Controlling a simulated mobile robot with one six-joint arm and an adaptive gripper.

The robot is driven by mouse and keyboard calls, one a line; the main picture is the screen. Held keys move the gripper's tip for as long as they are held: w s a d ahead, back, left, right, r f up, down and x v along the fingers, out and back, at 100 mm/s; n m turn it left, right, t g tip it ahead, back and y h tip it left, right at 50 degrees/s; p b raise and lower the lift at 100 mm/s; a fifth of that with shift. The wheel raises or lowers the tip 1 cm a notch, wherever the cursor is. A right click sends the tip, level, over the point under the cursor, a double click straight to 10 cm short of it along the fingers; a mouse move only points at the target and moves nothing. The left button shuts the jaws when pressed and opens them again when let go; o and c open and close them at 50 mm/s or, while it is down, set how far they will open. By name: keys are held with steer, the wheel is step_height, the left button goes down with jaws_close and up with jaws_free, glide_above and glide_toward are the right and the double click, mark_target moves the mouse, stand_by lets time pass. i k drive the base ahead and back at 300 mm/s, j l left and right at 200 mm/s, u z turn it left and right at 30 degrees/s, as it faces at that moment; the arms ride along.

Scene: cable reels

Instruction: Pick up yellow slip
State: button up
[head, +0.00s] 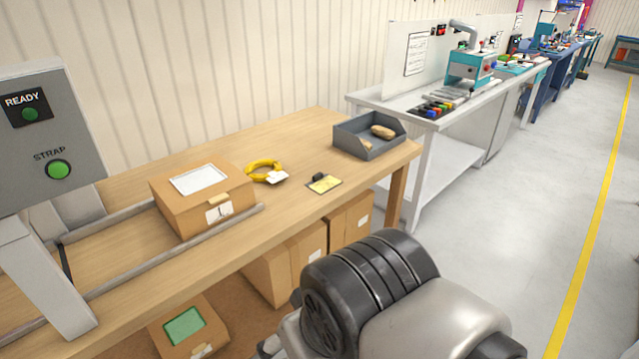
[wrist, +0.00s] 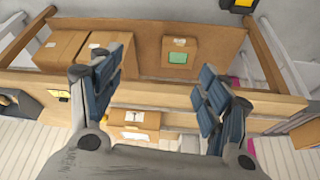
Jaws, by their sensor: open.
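The yellow slip (head: 325,185) lies flat on the wooden bench top near its front edge, with a small dark object at its back edge. A small yellow patch at the left of the wrist view, beyond my left finger, looks like the same slip (wrist: 62,94). My gripper (wrist: 160,85) is open and empty, its two blue-padded fingers wide apart above the bench's front edge. The slip is outside the space between them. In the head view my arm fills the lower middle and the fingers are not visible.
On the wooden bench (head: 305,125), a yellow cable coil (head: 262,170) with a white tag lies left of the slip. A cardboard box (head: 200,198) stands farther left and a grey tray (head: 368,147) to the right. Cardboard boxes (head: 285,268) sit below. Bare bench top surrounds the slip.

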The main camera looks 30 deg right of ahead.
mark_target(321, 184)
steer(key=i+l+z, duration=0.1)
steer(key=i+l, duration=0.75)
steer(key=i+l+z, duration=0.1)
steer(key=i+l, duration=0.75)
steer(key=i, duration=0.05)
